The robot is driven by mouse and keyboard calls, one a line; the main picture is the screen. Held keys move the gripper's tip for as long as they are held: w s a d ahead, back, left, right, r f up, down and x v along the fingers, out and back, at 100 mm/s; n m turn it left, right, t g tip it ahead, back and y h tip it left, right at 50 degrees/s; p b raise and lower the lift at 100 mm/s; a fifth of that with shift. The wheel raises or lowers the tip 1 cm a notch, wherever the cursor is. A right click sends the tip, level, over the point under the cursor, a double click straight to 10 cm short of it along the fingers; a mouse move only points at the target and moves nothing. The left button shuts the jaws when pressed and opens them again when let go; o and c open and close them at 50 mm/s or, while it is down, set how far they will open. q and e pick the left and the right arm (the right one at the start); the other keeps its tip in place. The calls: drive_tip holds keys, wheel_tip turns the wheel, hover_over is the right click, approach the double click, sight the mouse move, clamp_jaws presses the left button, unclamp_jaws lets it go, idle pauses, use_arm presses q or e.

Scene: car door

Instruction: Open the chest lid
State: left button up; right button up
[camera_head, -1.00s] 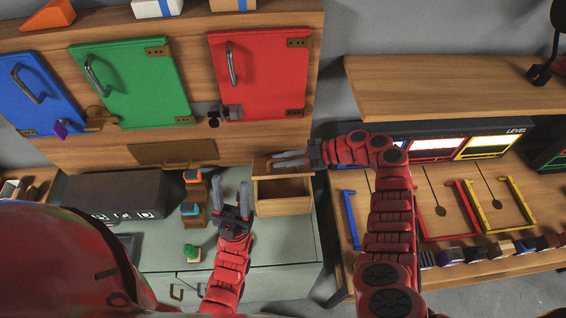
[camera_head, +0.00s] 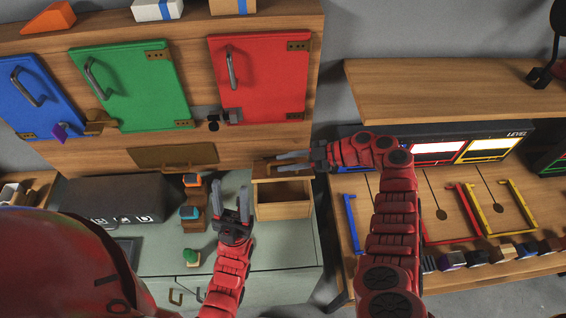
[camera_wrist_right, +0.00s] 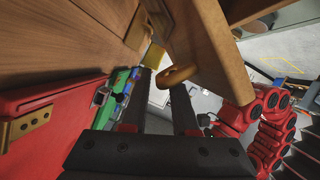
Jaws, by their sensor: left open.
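The chest (camera_head: 284,212) is a small wooden box on the grey-green counter, open at the front top so that its inside shows. Its wooden lid (camera_head: 284,171) is raised at the back; in the right wrist view the lid (camera_wrist_right: 215,50) fills the upper middle, with a rounded handle (camera_wrist_right: 178,75). My right gripper (camera_head: 276,161) is at the lid's upper edge. Its fingers are apart, with the handle at the fingertips; whether they touch it I cannot tell. My left gripper (camera_head: 231,190) is open and empty, pointing up just left of the chest.
Blue, green and red cabinet doors (camera_head: 258,80) hang above the counter. Small blocks on a wooden stand (camera_head: 193,215) and a dark box (camera_head: 115,200) are left of my left gripper. A bench with coloured frames (camera_head: 475,210) is at the right.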

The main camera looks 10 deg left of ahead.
drive_tip(key=b+v, duration=0.4)
drive_tip(key=v, duration=0.7)
drive_tip(key=shift+f, duration=0.1)
